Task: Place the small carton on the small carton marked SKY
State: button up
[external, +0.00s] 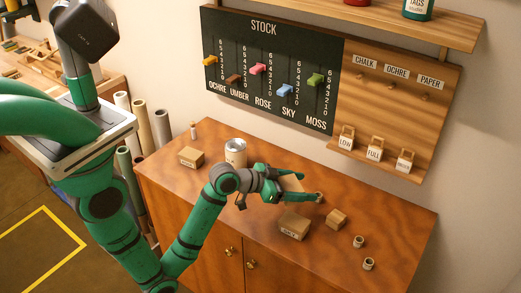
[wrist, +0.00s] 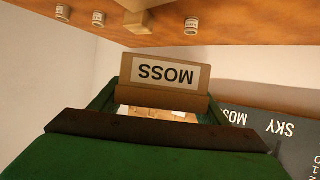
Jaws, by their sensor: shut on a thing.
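My gripper (external: 292,193) is shut on a small brown carton (external: 290,181), held above the table. The held carton (wrist: 165,75) has a label reading MOSS, upside down in the wrist view. The carton marked SKY (external: 293,226) sits on the table below and in front of my gripper, apart from the held carton. A smaller plain carton (external: 337,218) stands to its right. In the wrist view a carton (wrist: 134,17) shows at the top edge; I cannot tell which it is.
The wooden table (external: 400,215) also bears another carton (external: 190,157), a white canister (external: 236,151) and two small jars (external: 358,242) (external: 368,264) at the right. The STOCK board (external: 270,75) and a shelf (external: 420,28) are on the wall behind.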

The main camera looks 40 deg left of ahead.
aim_at(306, 219)
jog(key=shift+m+g+h, duration=0.7)
jog(key=shift+m, duration=0.1)
jog(key=s+d+f, duration=0.1)
jog(key=d, duration=0.1)
jog(key=s+d+f, duration=0.1)
jog(key=d+f, duration=0.1)
jog(key=shift+s, duration=0.2)
jog(key=shift+f, duration=2.15)
jog(key=o, duration=1.1)
jog(key=shift+f, duration=0.15)
